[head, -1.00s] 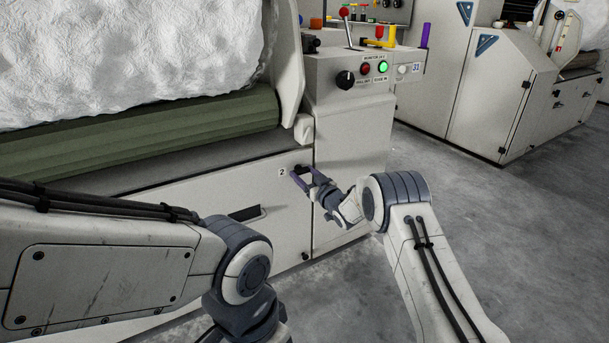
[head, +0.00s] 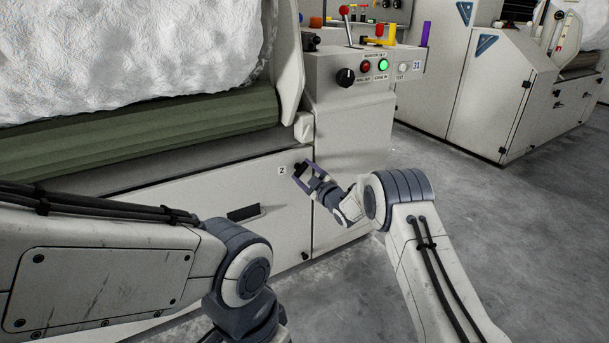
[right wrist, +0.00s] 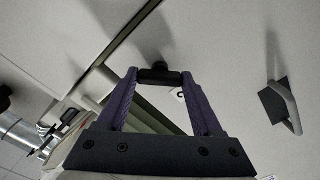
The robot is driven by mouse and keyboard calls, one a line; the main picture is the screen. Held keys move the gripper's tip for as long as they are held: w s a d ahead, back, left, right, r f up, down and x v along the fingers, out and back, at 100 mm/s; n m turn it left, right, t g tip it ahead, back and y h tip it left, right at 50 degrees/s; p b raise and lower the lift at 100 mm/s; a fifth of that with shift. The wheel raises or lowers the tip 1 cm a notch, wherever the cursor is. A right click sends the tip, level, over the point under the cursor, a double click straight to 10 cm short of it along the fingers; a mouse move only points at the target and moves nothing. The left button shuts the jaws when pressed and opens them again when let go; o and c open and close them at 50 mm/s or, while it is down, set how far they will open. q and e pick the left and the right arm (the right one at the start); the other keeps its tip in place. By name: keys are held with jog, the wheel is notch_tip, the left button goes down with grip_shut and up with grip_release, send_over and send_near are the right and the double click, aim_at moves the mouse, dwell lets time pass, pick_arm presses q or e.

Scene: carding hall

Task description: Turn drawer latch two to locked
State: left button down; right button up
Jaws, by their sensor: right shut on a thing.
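Drawer latch two (head: 299,168) is a small black handle at the upper right corner of the pale drawer front (head: 200,190), beside a label with the number 2 (head: 282,171). My right gripper (head: 301,172) is at the latch with its purple fingers either side of it. In the right wrist view the black latch bar (right wrist: 160,77) spans the gap between the two fingertips (right wrist: 161,76), and the gripper is shut on it. The fingers partly hide the latch, and I cannot read its locked or unlocked position. My left gripper is out of view; only its arm shows.
The drawer's pull (head: 244,212) is left of and below the latch. Another black latch (head: 305,256) sits lower down. A control panel (head: 372,78) with buttons and a lever stands above right. Clear grey floor (head: 480,220) lies to the right.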

jog(key=n+b, duration=0.1)
jog(key=n, duration=0.3)
jog(key=shift+f+n+b, duration=0.1)
jog(key=shift+n+b, duration=1.25)
jog(key=shift+n, duration=1.25)
jog(key=o, duration=1.4)
jog(key=shift+c, duration=0.2)
jog(key=shift+s, duration=0.1)
